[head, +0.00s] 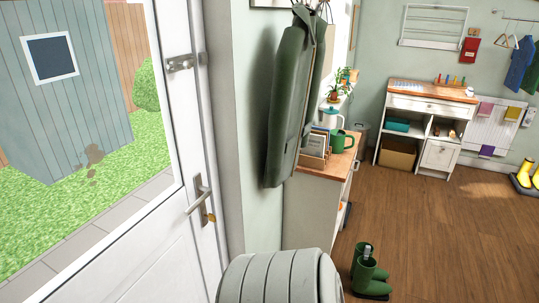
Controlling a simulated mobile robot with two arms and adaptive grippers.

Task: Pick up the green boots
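The green boots (369,272) stand upright as a pair on the wooden floor at the lower middle right. They are close to the end of a wooden-topped cabinet. A small pale tag or patch shows at the top of the boots. Neither of my grippers shows in the head view, so I cannot see how they stand relative to the boots.
A white glazed door (160,240) fills the left. Green coats (293,100) hang on the wall beside it. The cabinet (318,205) holds a green watering can (341,141). Yellow boots (526,178) stand at far right. The wooden floor (450,235) between is clear.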

